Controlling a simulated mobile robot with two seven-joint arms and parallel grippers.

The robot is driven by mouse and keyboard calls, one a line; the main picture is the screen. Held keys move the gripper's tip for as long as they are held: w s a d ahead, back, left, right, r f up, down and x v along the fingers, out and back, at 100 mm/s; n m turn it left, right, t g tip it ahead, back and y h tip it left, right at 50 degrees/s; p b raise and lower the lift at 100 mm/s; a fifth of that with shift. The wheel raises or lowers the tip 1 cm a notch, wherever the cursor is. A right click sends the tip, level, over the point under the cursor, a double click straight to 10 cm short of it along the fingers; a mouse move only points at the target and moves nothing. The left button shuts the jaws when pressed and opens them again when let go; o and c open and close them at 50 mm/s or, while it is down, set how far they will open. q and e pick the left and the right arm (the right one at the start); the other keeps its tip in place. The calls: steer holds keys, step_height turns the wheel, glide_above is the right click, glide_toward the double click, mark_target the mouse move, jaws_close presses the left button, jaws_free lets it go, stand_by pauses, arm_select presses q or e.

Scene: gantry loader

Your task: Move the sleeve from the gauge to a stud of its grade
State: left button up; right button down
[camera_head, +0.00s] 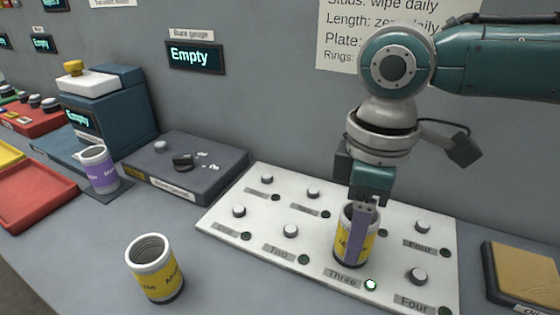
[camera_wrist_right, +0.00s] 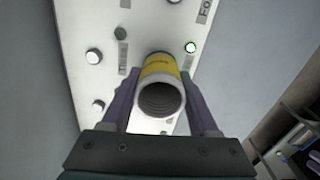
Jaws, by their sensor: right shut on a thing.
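My right gripper (camera_head: 362,205) is shut on a yellow-banded sleeve (camera_head: 345,248), which stands upright at the stud labelled Three on the white stud plate (camera_head: 215,222). The sleeve hides that stud. The green light (camera_head: 371,285) by Three is lit; the other lights look dark. In the right wrist view the two purple fingers (camera_wrist_right: 161,100) flank the sleeve (camera_wrist_right: 160,85), whose open end faces the camera. The bore gauge (camera_head: 205,180) has no sleeve on it, and its display (camera_head: 195,57) reads Empty. My left gripper is not in view.
Another yellow-banded sleeve (camera_head: 155,270) stands on the bench left of the plate. A purple-banded sleeve (camera_head: 99,170) stands at the blue machine (camera_head: 110,115). A red tray (camera_head: 35,195) is at far left, a tan pad (camera_head: 525,272) at right. Several studs on the plate are bare.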

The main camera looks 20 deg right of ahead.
steer(key=shift+f, duration=0.15)
steer(key=shift+c, duration=0.3)
jaws_free()
step_height(320, 180, up, 10)
steer(key=p, duration=0.1)
steer(key=shift+p, duration=0.3)
